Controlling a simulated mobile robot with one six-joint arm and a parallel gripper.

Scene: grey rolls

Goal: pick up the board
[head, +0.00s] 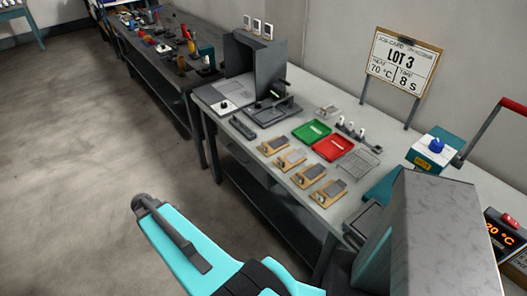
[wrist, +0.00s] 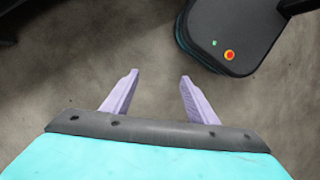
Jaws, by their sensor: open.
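Several small tan boards, each with a grey patch, lie in a row along the front edge of the grey workbench (head: 265,163). From back to front, they include a far board (head: 274,145), a paler board (head: 290,159), another board (head: 309,176) and the nearest board (head: 328,193). I cannot tell which one the task means. My gripper (wrist: 159,80) shows in the wrist view with its two pale fingers apart and nothing between them. It points at bare floor, and no board is in that view. In the head view my cyan arm is in front of the bench, away from the boards.
A green tray (head: 311,131) and a red tray (head: 332,148) lie behind the boards, with a wire rack (head: 359,161) to their right. A grey hooded box (head: 255,66) stands at the bench's far end. Floor at left is clear.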

